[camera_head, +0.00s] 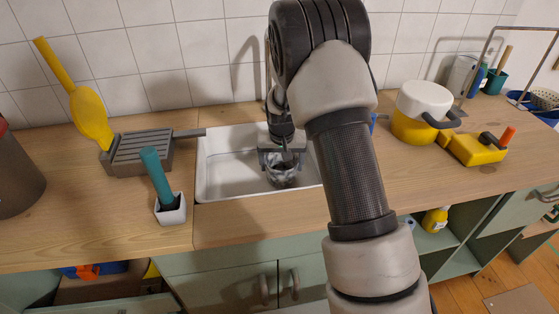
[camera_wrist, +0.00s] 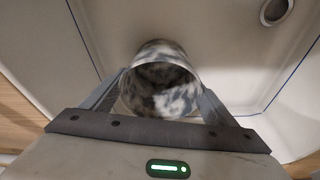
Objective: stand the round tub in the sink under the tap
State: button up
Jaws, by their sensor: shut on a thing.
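The round tub (camera_head: 283,177) has a mottled grey, black and white surface. My gripper (camera_head: 281,160) is shut on it, with one finger on each side, and holds it over the white sink (camera_head: 210,181). In the wrist view the tub (camera_wrist: 160,78) sits between the fingers of my gripper (camera_wrist: 160,100), above the sink floor (camera_wrist: 215,30). I cannot tell whether the tub touches the floor. The round drain (camera_wrist: 275,11) shows at the upper right there.
Left of the sink are a grey ribbed block (camera_head: 140,152), a yellow brush (camera_head: 90,117) and a white pot (camera_head: 171,210) with a teal handle. Right are a yellow pot with a white top (camera_head: 424,100) and a yellow box (camera_head: 474,149). The tiled wall (camera_head: 200,60) stands behind.

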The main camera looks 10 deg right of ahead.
aim_at(279, 166)
jog(key=w, duration=0.3)
jog(key=shift+w+f, duration=0.25)
jog(key=shift+f, duration=0.3)
jog(key=shift+f+b, duration=0.15)
jog(key=shift+b, duration=0.2)
jog(key=o, duration=1.2)
